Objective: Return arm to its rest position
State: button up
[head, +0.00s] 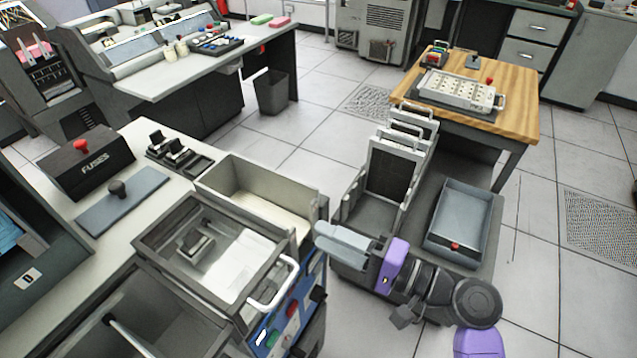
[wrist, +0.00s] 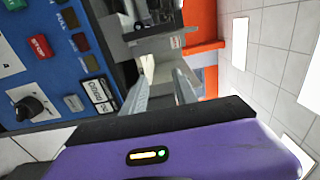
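My gripper (head: 321,236), with pale grey fingers and a purple and black wrist, is at the lower middle of the head view. It points left toward the machine with the blue control panel (head: 291,317), just right of its top tray (head: 207,257). In the wrist view the two fingers of my gripper (wrist: 164,78) stand apart with a gap between them. Nothing shows between them. The blue panel (wrist: 62,75), with buttons and a black knob, is to the left there. My arm reaches back to the lower right of the head view.
A cart with upright grey frames (head: 394,165) and a grey tray (head: 464,220) stands close behind and right of my gripper. A wooden table (head: 516,112) is beyond. The fuses counter (head: 133,145) is at left. Tiled floor is clear at right.

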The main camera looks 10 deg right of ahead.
jog(key=w+d+t+h, duration=0.2)
jog(key=w+d, duration=0.1)
jog(key=shift+w+d+r+h, duration=0.1)
jog(key=shift+r+h, duration=0.05)
jog(key=shift+h, duration=0.15)
jog(key=s+d+f+t+h, duration=0.4)
jog(key=s+d+f+h, duration=0.1)
jog(key=s+d+h, duration=0.5)
jog(key=s+r+n+g+h, duration=0.1)
jog(key=s+n, duration=0.6)
jog(key=s, duration=1.8)
jog(key=shift+a+r+n+g+h, duration=0.3)
jog(key=shift+r+g, duration=0.15)
jog(key=shift+g, duration=0.15)
